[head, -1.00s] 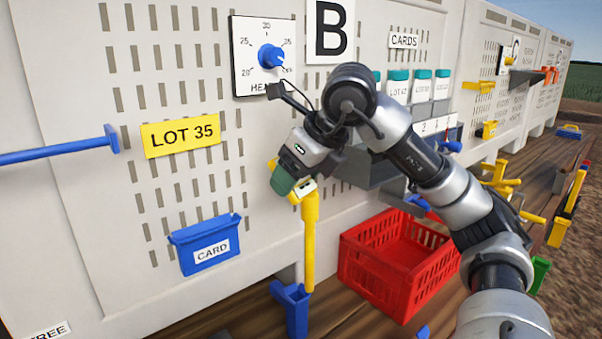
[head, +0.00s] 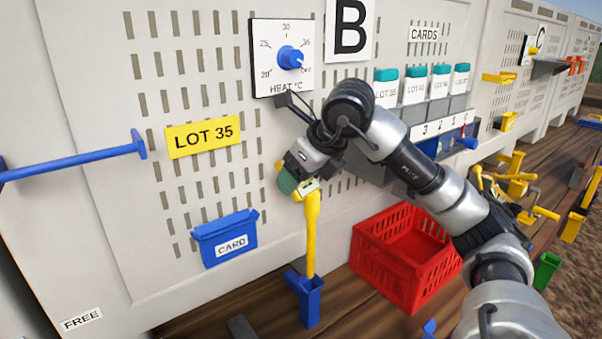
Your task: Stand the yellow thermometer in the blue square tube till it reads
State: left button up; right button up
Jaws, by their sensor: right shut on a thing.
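The yellow thermometer (head: 311,235) hangs upright under my right gripper (head: 303,192), which is shut on its top end. Its lower end meets the mouth of the blue square tube (head: 308,303) and seems to be inside it. The tube's walls hide the tip, so I cannot tell how deep it is. The tube stands low in front of the wall panel, above the wooden deck. The thermometer's head is partly hidden by the gripper, and no reading can be made out. My left gripper is not in view.
A red crate (head: 405,258) stands on the deck just right of the tube. A blue card holder (head: 226,240) is on the panel to the left. A heat dial (head: 290,58) is above the gripper. A blue bar (head: 75,162) sticks out at far left.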

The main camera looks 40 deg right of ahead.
notch_tip(320, 180, down, 13)
jog(key=b, duration=1.1)
jog(key=shift+f, duration=0.15)
dwell(0.9)
jog(key=o, duration=1.3)
jog(key=v, duration=1)
jog(key=shift+s+d+r, duration=0.1)
jog(key=shift+s+r, duration=0.15)
jog(key=shift+r, duration=0.05)
